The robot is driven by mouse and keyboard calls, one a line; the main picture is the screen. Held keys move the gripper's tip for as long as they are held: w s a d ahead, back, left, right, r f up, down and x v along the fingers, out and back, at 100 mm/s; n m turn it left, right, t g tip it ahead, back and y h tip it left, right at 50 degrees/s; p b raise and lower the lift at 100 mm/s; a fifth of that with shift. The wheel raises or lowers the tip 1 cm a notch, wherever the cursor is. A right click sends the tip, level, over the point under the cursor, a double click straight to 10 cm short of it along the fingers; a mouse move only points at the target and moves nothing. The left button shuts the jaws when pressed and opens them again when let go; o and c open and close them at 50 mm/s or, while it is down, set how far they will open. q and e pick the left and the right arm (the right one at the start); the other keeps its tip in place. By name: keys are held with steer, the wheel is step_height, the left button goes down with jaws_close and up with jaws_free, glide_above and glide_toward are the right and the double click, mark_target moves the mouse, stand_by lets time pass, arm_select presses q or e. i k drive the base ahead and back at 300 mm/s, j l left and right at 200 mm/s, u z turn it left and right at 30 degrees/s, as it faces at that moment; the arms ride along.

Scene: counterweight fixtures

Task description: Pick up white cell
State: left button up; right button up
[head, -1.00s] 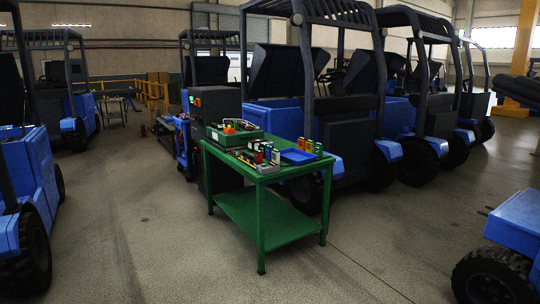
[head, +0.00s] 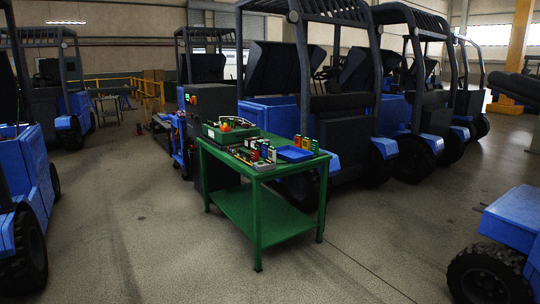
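A green table (head: 258,208) stands near the middle of the head view, with small objects on its top. A group of small upright cells (head: 262,151) in red, blue, yellow and pale colours stands at the middle of the top. More coloured cells (head: 306,143) stand at the back right. I cannot tell which one is the white cell at this size. A blue tray (head: 294,153) lies between the two groups. Neither of my grippers is in view.
A green crate (head: 222,137) with orange items sits at the table's left back. A dark cabinet (head: 213,100) stands behind it. Blue forklifts (head: 270,113) are parked behind, left and right (head: 513,222). The floor (head: 150,240) in front of the table is clear.

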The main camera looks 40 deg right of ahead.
mark_target(272, 151)
steer(key=z, duration=1.3)
